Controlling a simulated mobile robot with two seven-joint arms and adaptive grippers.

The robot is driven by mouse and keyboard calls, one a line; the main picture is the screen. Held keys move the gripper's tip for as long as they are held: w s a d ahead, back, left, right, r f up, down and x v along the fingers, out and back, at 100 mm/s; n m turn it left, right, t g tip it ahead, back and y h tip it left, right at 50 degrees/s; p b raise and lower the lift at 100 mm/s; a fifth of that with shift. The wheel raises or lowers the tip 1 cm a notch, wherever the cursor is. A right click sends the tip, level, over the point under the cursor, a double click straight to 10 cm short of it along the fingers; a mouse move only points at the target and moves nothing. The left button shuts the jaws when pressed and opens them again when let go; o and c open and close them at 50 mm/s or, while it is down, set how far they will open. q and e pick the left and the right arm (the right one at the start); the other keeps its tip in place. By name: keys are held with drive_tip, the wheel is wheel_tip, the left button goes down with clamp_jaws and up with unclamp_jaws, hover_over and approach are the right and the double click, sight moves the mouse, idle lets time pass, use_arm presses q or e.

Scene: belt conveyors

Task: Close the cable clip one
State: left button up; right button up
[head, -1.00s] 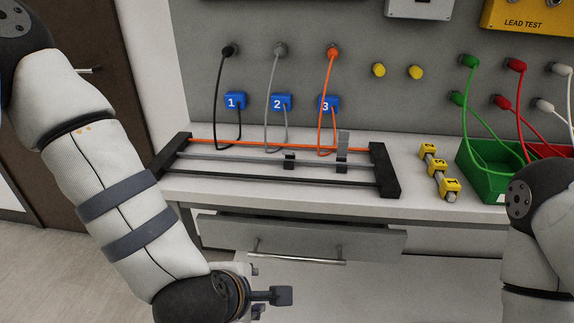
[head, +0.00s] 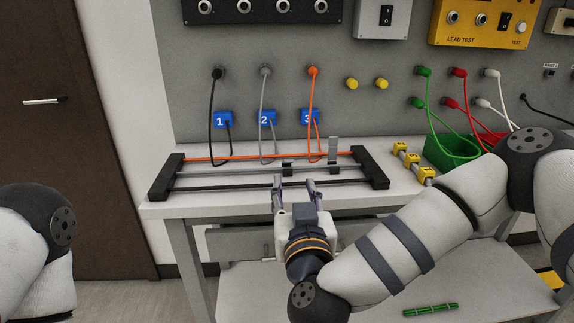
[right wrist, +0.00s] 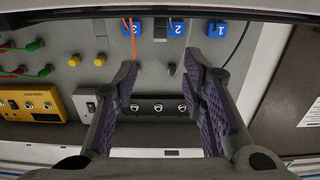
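A rack with dark end blocks (head: 371,167) stands on the bench and carries an orange, a grey and a black line. A grey upright clip part (head: 333,149) rises from it at the right, and a small dark clip block (head: 287,169) sits left of it. I see no number on either. My right gripper (head: 295,184) is at the rack's front edge, below the dark block, with its fingers apart and nothing between them. In the right wrist view the gripper (right wrist: 160,78) is also open. My left gripper is out of view.
Blue plates marked 1 (head: 222,119), 2 (head: 265,117) and 3 (head: 309,116) are on the grey panel, with cables hanging by them. Yellow blocks (head: 412,159) and a green bin (head: 452,149) lie right of the rack. A green item (head: 431,310) is below.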

sight(289, 160)
drive_tip(key=w, duration=0.9)
drive_tip(key=shift+w+f+b, duration=0.25)
drive_tip(key=shift+f+b, duration=0.05)
drive_tip(key=shift+f, duration=0.05)
drive_tip(key=shift+w, duration=0.35)
drive_tip(key=shift+w+r, duration=0.1)
drive_tip(key=shift+r, duration=0.15)
